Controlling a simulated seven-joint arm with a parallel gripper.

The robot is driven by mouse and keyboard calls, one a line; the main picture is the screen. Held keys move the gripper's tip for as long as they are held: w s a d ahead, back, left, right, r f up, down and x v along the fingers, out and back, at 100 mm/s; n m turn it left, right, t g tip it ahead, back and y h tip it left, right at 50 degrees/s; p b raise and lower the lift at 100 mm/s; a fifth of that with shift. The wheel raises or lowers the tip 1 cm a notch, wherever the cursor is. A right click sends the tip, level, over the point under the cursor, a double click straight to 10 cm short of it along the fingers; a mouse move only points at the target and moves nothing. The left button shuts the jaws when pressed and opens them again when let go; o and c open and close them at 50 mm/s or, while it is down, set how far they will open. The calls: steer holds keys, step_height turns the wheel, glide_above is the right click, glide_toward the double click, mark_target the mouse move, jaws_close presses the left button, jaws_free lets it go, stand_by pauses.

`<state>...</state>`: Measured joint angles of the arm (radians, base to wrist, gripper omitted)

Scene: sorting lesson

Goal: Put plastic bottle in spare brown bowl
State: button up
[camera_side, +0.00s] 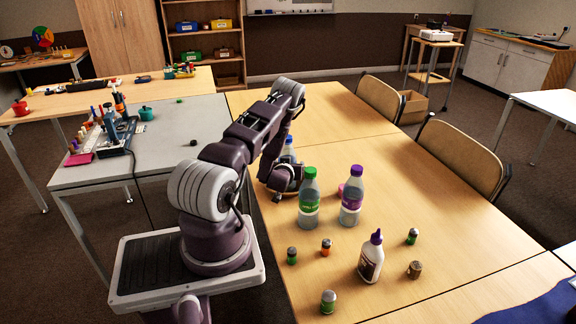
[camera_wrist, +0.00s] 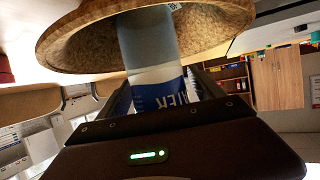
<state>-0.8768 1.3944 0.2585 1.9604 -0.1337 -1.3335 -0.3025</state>
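The plastic bottle with a blue cap (camera_side: 288,148) stands upright, partly hidden behind my gripper (camera_side: 283,180) in the side view. In the wrist view the picture is upside down; the clear bottle (camera_wrist: 150,55) with a blue and white label has its base inside the speckled brown bowl (camera_wrist: 75,40). My gripper's fingers (camera_wrist: 165,92) lie along both sides of the label and look closed on it. In the side view only a little of the bowl's brown rim (camera_side: 266,189) shows beside my gripper. Whether the base touches the bowl's bottom is hidden.
A green-capped bottle (camera_side: 309,200) and a purple-capped bottle (camera_side: 351,197) stand just right of my gripper. A white glue bottle (camera_side: 371,260), several small batteries (camera_side: 328,301) and a cork-coloured piece (camera_side: 415,270) are nearer. The table's far part (camera_side: 330,110) is clear.

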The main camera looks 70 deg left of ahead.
mark_target(287, 149)
steer(key=shift+r, duration=0.2)
steer(key=v, duration=0.5)
steer(key=shift+s+d+r, duration=0.1)
steer(key=shift+d, duration=0.1)
step_height(287, 149, up, 6)
steer(key=shift+a+r, duration=0.15)
steer(key=shift+a, duration=0.05)
steer(key=shift+r, duration=0.3)
